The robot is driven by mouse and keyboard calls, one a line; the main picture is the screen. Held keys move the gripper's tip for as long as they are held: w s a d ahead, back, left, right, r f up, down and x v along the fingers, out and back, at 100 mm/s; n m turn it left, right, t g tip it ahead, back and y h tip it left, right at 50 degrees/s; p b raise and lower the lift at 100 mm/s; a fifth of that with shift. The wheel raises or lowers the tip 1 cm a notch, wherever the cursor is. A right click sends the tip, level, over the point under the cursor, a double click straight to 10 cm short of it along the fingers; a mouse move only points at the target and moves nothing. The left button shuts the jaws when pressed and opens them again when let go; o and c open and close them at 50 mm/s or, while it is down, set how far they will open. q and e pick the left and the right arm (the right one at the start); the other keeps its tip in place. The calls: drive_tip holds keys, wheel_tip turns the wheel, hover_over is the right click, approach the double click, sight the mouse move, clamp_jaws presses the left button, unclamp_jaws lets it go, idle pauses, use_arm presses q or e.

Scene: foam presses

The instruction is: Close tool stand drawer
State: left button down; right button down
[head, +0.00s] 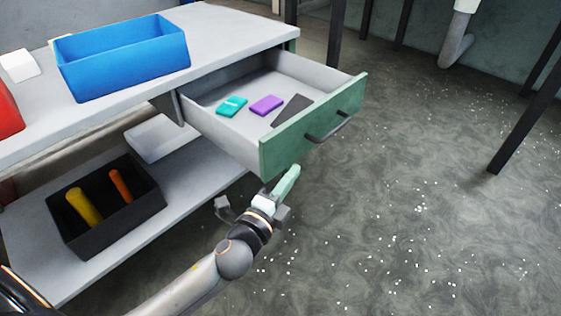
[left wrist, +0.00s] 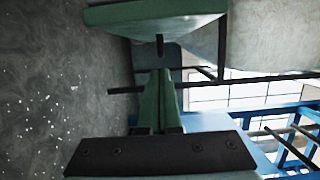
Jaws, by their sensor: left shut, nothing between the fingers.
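The tool stand (head: 222,30) is a grey-white bench with a drawer under its top. The drawer (head: 228,124) is pulled out and has a green front (head: 290,135) with a dark handle (head: 335,124). It holds a teal item (head: 231,106), a purple item (head: 266,105) and a dark wedge-shaped piece (head: 291,110). My left gripper (head: 288,180) has green fingers and is shut and empty, just below and in front of the drawer front in the head view. In the left wrist view its fingers (left wrist: 159,98) are together, with the green drawer front (left wrist: 150,17) beyond them. My right gripper is not in view.
A blue bin (head: 125,65) stands on the bench top, with part of a red thing (head: 8,112) at the left edge. A black bin (head: 80,228) with a yellow and an orange tool sits on the lower shelf. The speckled floor (head: 400,190) right of the drawer is open.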

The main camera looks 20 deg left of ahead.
sight(280, 163)
use_arm(q)
drive_tip(key=w+a, duration=0.2)
drive_tip(key=a, duration=0.1)
drive_tip(key=shift+w+a, duration=0.2)
drive_tip(key=shift+w, duration=0.2)
drive_tip(key=shift+a, duration=0.15)
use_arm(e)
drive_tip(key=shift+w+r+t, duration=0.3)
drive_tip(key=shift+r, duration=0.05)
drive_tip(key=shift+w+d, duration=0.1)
use_arm(q)
drive_tip(key=shift+a, duration=0.1)
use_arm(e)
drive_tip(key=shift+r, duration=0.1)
